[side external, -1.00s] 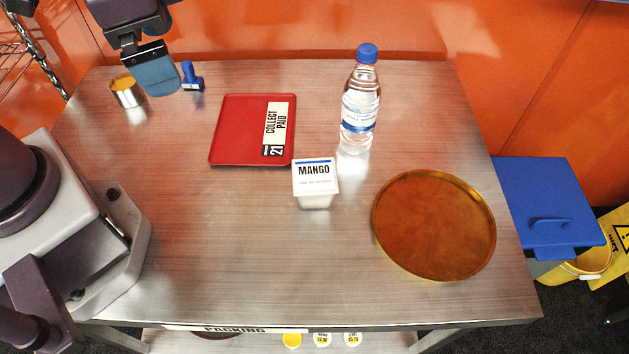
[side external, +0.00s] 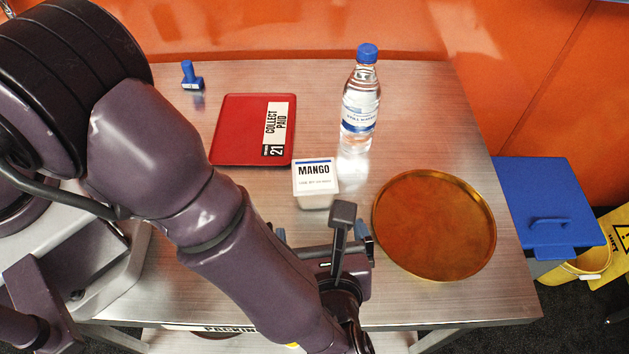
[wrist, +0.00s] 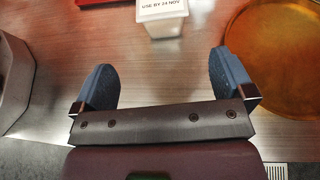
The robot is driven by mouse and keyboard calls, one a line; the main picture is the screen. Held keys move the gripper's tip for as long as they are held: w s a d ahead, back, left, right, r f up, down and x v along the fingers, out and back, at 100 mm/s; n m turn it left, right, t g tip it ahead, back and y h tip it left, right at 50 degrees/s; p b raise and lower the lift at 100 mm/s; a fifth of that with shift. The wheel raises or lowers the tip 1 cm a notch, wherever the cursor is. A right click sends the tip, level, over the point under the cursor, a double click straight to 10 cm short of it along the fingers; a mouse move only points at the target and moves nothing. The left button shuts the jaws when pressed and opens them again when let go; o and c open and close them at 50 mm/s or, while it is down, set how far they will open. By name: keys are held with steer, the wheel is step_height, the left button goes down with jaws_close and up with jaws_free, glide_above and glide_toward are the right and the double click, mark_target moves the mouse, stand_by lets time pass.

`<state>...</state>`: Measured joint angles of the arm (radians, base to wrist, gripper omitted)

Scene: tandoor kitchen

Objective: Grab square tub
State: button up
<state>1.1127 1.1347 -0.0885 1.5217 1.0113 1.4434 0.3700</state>
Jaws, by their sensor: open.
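The square tub (side external: 315,179) is white with a lid label reading MANGO, and it stands upright near the middle of the steel table. In the wrist view the tub (wrist: 162,16) shows at the top edge, partly cut off, ahead of and between the fingers. My gripper (wrist: 164,80) is open and empty, with blue finger pads spread apart. In the side view my gripper (side external: 322,236) is in front of the tub, on the table's near side, partly hidden by my own wrist parts. The fingers look apart from the tub.
A round brass tray (side external: 434,225) lies close to the right of the tub. A red tray (side external: 236,130) with a COLLECT PAID card is behind left. A water bottle (side external: 360,105) stands behind the tub. A blue-handled stamp (side external: 192,78) is at the back left.

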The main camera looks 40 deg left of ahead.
mark_target(315, 182)
steer(key=shift+m+t, duration=0.3)
steer(key=x, duration=0.4)
steer(key=r+x, duration=0.1)
steer(key=x, duration=0.1)
steer(key=shift+w+a, duration=0.25)
steer(key=shift+w, duration=0.35)
steer(key=shift+s+x, duration=0.2)
steer(key=shift+x, duration=2.85)
steer(key=shift+a, duration=0.1)
steer(key=c, duration=1)
steer(key=shift+r, duration=0.1)
